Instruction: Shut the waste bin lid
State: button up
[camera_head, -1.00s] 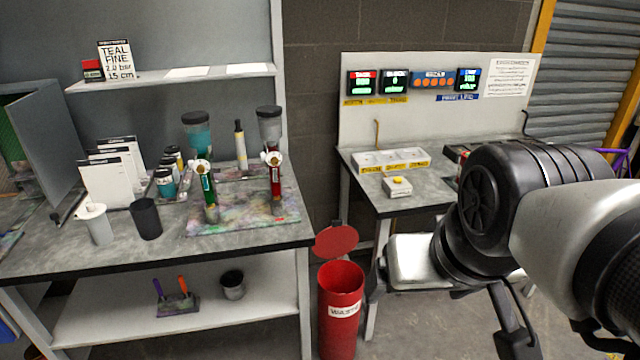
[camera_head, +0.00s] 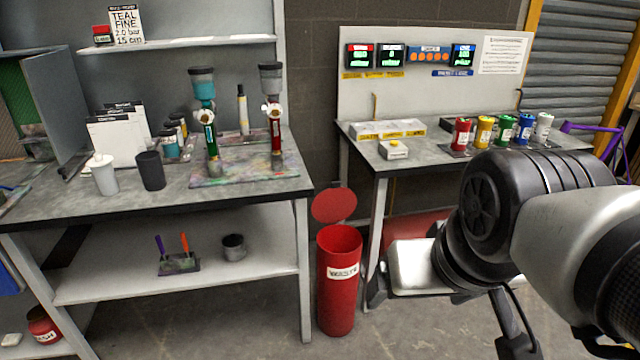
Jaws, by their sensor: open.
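The red waste bin (camera_head: 337,300) stands on the floor between the two benches, with a white label on its front. Its round red lid (camera_head: 334,205) stands raised at the back of the rim, tilted up, so the bin's mouth is uncovered. My gripper (camera_head: 446,325) is at the lower right, to the right of the bin and apart from it in the picture. Its dark fingers are spread wide around a pale body, and nothing shows between them. Part of the gripper is hidden by my own arm.
The left bench (camera_head: 120,212) has a leg close to the bin's left. The right bench (camera_head: 400,155) stands behind and right, with several coloured cans (camera_head: 484,132) on top. Bare floor (camera_head: 240,320) lies in front and left of the bin.

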aim_at(335, 204)
jog(key=i+j, duration=0.1)
jog(key=i, duration=0.8)
jog(key=i+j, duration=0.15)
jog(key=i, duration=0.8)
